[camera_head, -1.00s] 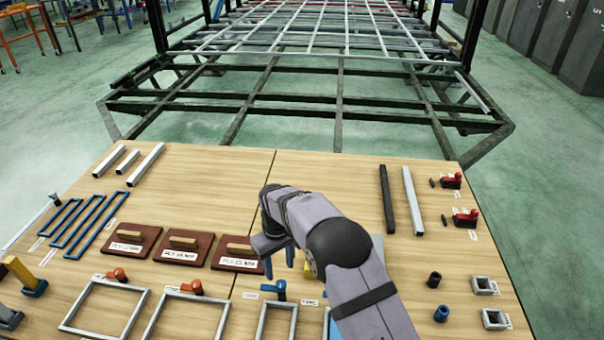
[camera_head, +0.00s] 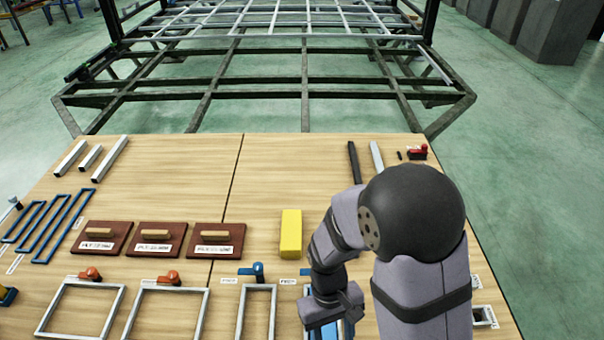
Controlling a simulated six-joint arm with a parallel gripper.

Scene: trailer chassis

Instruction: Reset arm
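My gripper (camera_head: 330,316) is at the lower middle of the head view, low over the front part of the wooden table (camera_head: 200,180). My arm is folded, with its large dark elbow joint raised at the right. The gripper points down, and its fingers are mostly hidden or cut off by the frame's lower edge, so I cannot see whether they are open or shut. A blue-edged item (camera_head: 348,328) shows right beside and behind the gripper. A yellow block (camera_head: 291,234) lies on the table, behind and left of the gripper, apart from it.
Three brown boards with wooden handles (camera_head: 155,240) lie left of centre. Metal frames (camera_head: 80,308) with orange and blue clamps (camera_head: 252,270) lie along the front. Bars (camera_head: 353,160) lie at the back right. The dark trailer chassis (camera_head: 270,95) stands beyond the table.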

